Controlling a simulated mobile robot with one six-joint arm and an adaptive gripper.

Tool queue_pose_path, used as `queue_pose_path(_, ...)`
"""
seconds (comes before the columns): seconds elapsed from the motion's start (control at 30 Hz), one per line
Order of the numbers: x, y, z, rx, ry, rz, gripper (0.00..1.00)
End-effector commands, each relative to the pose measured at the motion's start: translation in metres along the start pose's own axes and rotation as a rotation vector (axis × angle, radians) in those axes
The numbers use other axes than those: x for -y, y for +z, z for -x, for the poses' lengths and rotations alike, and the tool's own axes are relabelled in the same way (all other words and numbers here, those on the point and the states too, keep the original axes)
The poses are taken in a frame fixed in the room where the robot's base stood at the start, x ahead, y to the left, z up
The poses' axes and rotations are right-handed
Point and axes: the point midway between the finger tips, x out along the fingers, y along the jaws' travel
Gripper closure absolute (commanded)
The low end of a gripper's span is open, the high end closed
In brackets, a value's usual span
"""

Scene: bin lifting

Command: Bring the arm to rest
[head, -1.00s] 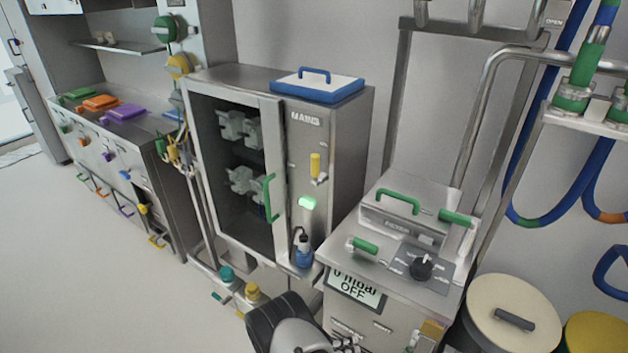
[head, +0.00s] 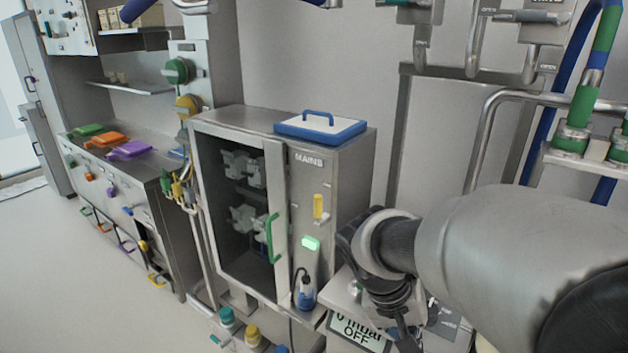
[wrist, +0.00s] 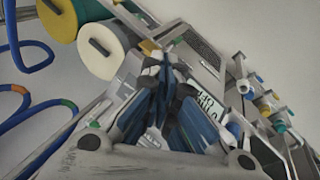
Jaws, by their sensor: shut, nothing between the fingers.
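My gripper (wrist: 166,72) shows in the wrist view with its dark fingers together and nothing between them. In the head view my grey arm reaches in from the right, and its wrist hangs over the pump unit (head: 362,338) with the display reading "0 mbar OFF". The gripper end there points down at the bottom edge and is mostly cut off. My arm hides most of the pump unit's top. The display also shows partly behind the fingers in the wrist view.
A steel cabinet (head: 352,170) marked MAINS, with a dark inside, stands left of my arm. A blue-edged white lid (head: 320,127) lies on it. Blue hoses (head: 608,70) hang at the right. A cream drum (wrist: 103,52) and a yellow drum (wrist: 52,18) are near the gripper. Floor at left is clear.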

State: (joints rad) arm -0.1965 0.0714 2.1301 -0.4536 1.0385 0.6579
Motion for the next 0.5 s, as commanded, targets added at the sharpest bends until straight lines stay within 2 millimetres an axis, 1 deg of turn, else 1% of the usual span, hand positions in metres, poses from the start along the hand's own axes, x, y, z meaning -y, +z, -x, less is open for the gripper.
queue_pose_path(0.03,-0.010,0.013,0.013,-0.019,-0.048,-0.002,1.00)
queue_pose_path(0.2,-0.027,0.059,0.042,-0.092,-0.198,0.032,1.00)
queue_pose_path(0.3,-0.032,0.084,0.054,-0.153,-0.278,0.055,1.00)
queue_pose_path(0.4,-0.033,0.105,0.061,-0.219,-0.340,0.080,1.00)
queue_pose_path(0.5,-0.032,0.120,0.066,-0.275,-0.382,0.099,1.00)
